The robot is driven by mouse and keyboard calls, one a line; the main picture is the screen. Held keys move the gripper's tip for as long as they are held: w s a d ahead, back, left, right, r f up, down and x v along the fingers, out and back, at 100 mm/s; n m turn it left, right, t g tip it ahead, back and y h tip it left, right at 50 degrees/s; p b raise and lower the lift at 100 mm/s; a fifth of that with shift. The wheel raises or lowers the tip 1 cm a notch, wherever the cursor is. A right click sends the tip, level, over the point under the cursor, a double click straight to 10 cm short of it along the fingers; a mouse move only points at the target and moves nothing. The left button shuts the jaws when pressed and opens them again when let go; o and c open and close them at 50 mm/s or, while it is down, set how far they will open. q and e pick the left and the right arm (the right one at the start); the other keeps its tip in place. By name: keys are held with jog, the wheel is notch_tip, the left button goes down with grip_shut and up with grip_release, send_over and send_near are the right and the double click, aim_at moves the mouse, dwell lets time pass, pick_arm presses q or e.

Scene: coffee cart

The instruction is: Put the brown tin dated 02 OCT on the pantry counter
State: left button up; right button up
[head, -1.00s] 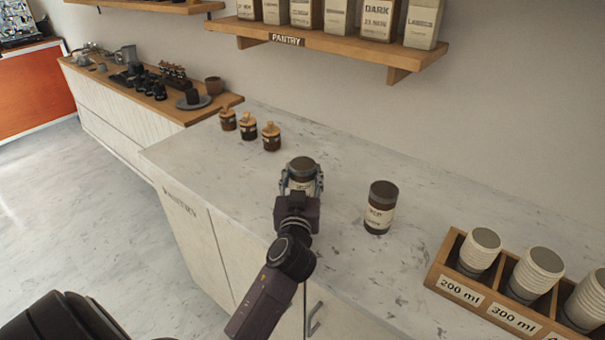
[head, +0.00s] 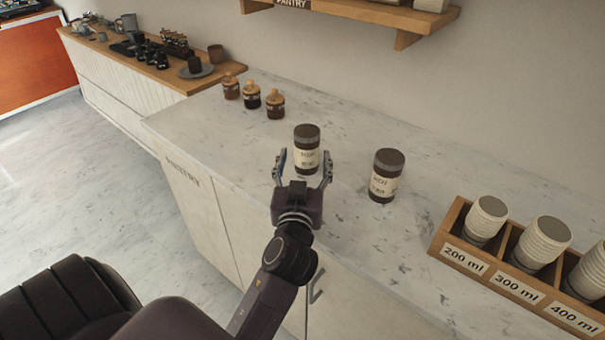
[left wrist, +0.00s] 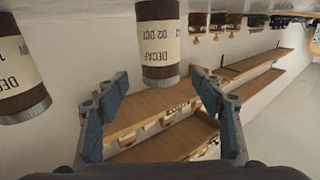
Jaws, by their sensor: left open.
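A brown tin with a dark lid and a cream label (head: 307,140) stands upright on the pale marble pantry counter (head: 345,240). In the left wrist view, which is upside down, this tin (left wrist: 158,45) reads DECAF 02 OCT. My left gripper (head: 304,172) is open, its fingers spread just on the near side of the tin. In the left wrist view the tin is beyond the fingertips (left wrist: 162,88), with nothing held. A second brown tin (head: 386,178) stands to the right; its label (left wrist: 12,75) reads DECAF, its date cut off. My right gripper is not in view.
Several cups stand in a wooden holder (head: 476,283) marked 200, 300 and 400 ml at the right. Three small jars (head: 252,97) stand at the counter's far left end. A wooden shelf (head: 375,14) hangs above. The counter behind the tins is clear.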

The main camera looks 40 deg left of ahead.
pick_arm(q)
jog(key=shift+b+v, duration=0.4)
jog(key=shift+v, duration=1.9)
jog(key=shift+f, duration=0.1)
